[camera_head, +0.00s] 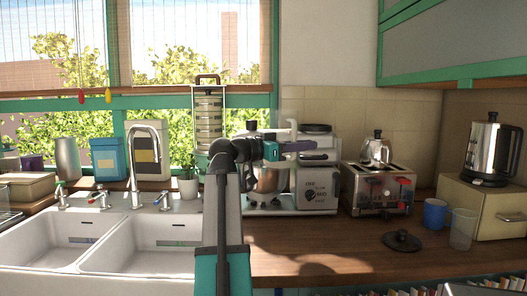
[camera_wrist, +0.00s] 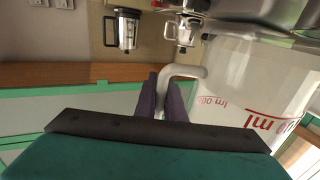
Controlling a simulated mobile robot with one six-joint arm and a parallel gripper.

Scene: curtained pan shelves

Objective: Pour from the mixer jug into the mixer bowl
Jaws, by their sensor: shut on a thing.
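The mixer jug (camera_wrist: 270,75) is a pale, translucent vessel with red volume marks, filling the right of the wrist view. Its white loop handle (camera_wrist: 188,71) lies between the purple fingers of my gripper (camera_wrist: 168,92), which is shut on it. In the head view my gripper (camera_head: 302,146) is in front of the white mixer on the counter, its fingers pointing right. The mixer bowl (camera_head: 268,181) appears as a clear, brownish bowl low on the mixer's left side, partly hidden by my arm. The jug's outline is hard to separate from the mixer there. Its contents cannot be made out.
A toaster (camera_head: 378,187) with a metal pot (camera_head: 376,149) stands right of the mixer. A blue mug (camera_head: 435,214), clear cup (camera_head: 463,229) and dark lid (camera_head: 402,240) sit farther right. The sink (camera_head: 145,250) is left. The front counter (camera_head: 320,255) is mostly clear.

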